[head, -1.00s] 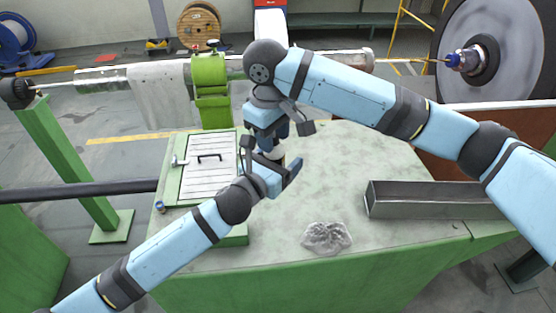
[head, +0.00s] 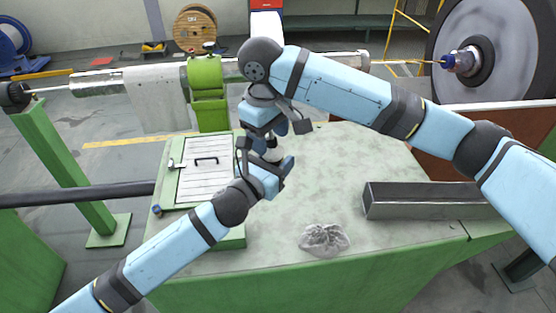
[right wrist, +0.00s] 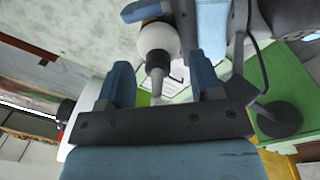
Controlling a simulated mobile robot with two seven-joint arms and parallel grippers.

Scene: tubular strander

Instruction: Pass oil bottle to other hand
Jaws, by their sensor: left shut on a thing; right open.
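The oil bottle is a white rounded body with a grey nozzle (right wrist: 158,42). In the head view only a small part of the bottle (head: 272,155) shows between the two grippers. My left gripper (head: 271,168) is shut on the bottle and holds it above the green table. My right gripper (head: 268,128) points down from above, open. In the right wrist view its blue fingers (right wrist: 160,78) stand on either side of the nozzle, with gaps visible. The left gripper's blue fingers also show there, beside the bottle's body. The bottle's lower part is hidden.
A crumpled clear bag or rag (head: 324,239) lies on the green table (head: 350,165). A grey metal trough (head: 425,201) stands at its right. A white hatch with a black handle (head: 203,182) is at left. The green machine post (head: 207,95) and shaft stand behind.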

